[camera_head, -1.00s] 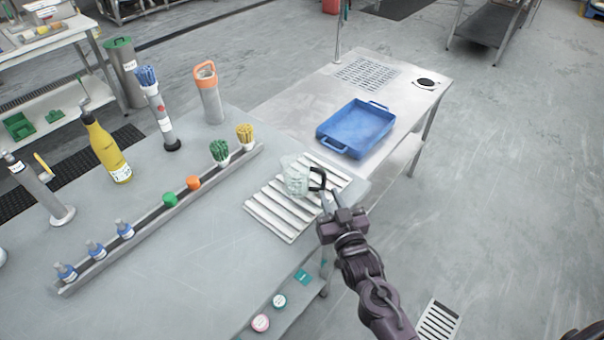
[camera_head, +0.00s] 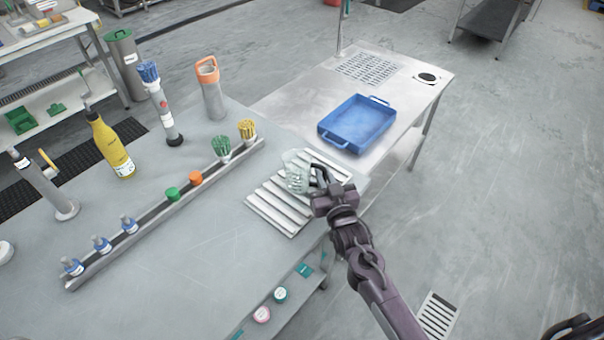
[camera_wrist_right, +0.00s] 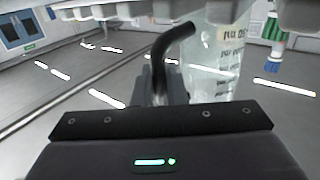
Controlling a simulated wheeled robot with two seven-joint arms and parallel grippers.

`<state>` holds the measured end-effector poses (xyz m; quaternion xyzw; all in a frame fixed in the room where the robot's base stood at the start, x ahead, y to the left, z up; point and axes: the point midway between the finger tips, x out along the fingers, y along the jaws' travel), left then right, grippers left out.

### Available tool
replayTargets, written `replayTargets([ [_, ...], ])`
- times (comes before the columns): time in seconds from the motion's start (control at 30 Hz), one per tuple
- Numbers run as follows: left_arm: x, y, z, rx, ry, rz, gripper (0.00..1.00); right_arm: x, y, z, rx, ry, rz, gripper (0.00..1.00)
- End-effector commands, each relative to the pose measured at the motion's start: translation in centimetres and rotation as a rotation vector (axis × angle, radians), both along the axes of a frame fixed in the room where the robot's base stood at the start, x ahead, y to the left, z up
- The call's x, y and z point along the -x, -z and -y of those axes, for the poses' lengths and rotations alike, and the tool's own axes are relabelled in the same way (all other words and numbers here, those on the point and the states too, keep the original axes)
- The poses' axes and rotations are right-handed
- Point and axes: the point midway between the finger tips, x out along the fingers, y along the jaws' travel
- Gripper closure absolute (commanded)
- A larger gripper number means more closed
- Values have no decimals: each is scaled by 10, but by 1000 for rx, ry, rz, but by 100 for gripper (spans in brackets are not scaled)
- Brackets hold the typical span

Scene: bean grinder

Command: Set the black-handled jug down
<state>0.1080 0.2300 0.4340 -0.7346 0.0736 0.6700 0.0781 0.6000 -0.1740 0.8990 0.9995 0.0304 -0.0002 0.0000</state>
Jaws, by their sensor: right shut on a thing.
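The clear jug (camera_head: 295,172) with the black handle (camera_head: 318,172) is over the white slatted rack (camera_head: 272,208) near the table's right end. My right gripper (camera_head: 322,186) is shut on its black handle, coming from the lower right. The right wrist view shows the jug's clear, printed wall (camera_wrist_right: 215,65) and the curved black handle (camera_wrist_right: 172,42) close in front of the gripper. The jug looks roughly upright; whether its base touches the slats is hidden. My left gripper is not in view.
A blue tray (camera_head: 357,125) sits on the adjoining bench to the right. A long rail (camera_head: 150,222) with bottles, caps and brushes lies left of the rack. A yellow bottle (camera_head: 111,150) and an orange-topped bottle (camera_head: 212,90) stand beyond.

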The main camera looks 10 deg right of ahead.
Motion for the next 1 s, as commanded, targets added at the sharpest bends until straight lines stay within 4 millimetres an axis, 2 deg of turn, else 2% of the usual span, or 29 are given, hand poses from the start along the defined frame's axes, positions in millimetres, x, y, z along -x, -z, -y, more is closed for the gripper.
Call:
replayTargets([
  [0.27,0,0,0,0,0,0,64,0,-2,0,0,0,1,100],
  [0.47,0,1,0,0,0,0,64,0,-19,0,0,0,4,100],
  [0.57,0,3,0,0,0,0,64,0,-40,0,0,0,6,100],
  [0.8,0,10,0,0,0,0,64,0,-112,0,0,0,8,100],
  [1.0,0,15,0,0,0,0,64,0,-163,0,-1,0,7,100],
])
